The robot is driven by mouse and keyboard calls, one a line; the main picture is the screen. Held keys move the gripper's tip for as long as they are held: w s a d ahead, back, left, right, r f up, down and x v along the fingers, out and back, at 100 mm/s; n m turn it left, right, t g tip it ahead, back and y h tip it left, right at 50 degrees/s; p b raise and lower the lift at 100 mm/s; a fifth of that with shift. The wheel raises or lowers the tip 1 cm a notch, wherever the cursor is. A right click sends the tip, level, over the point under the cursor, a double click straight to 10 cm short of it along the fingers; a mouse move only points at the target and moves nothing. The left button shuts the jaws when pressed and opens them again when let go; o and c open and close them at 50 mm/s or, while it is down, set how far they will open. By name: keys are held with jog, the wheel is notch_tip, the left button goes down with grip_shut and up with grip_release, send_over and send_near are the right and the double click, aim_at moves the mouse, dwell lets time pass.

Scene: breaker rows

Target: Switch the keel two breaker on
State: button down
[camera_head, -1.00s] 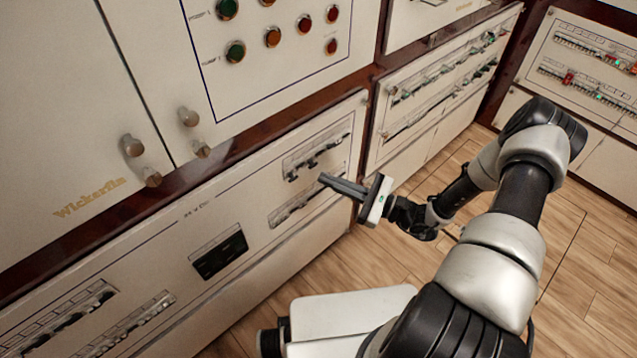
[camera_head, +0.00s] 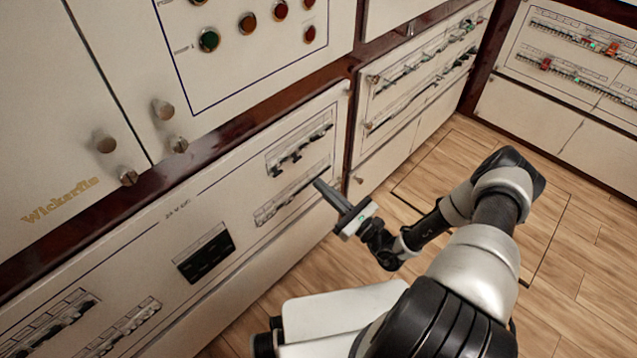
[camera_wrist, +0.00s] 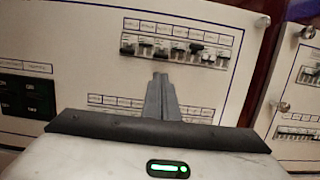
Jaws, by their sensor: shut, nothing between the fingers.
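My gripper (camera_head: 318,183) is shut and empty in front of the lower cream panel in the head view, near the right end of the lower breaker row (camera_head: 291,198). In the wrist view its closed fingers (camera_wrist: 160,76) point at the panel, just below the upper breaker row (camera_wrist: 176,50). The levers stand at differing heights. The lower row is partly hidden by my gripper in the wrist view. The labels are too small to read, so I cannot tell which breaker is keel two.
Knobs (camera_head: 163,109) protrude from the upper cabinet. Another breaker panel (camera_head: 420,85) stands to the right. The wooden floor (camera_head: 572,240) is clear at right.

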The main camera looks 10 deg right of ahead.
aim_at(297, 159)
jog(key=b+x, duration=0.1)
jog(key=x, duration=0.7)
jog(key=shift+w+a, duration=0.1)
jog(key=shift+r+p, duration=0.15)
jog(key=shift+p, duration=0.2)
jog(key=shift+d, duration=0.2)
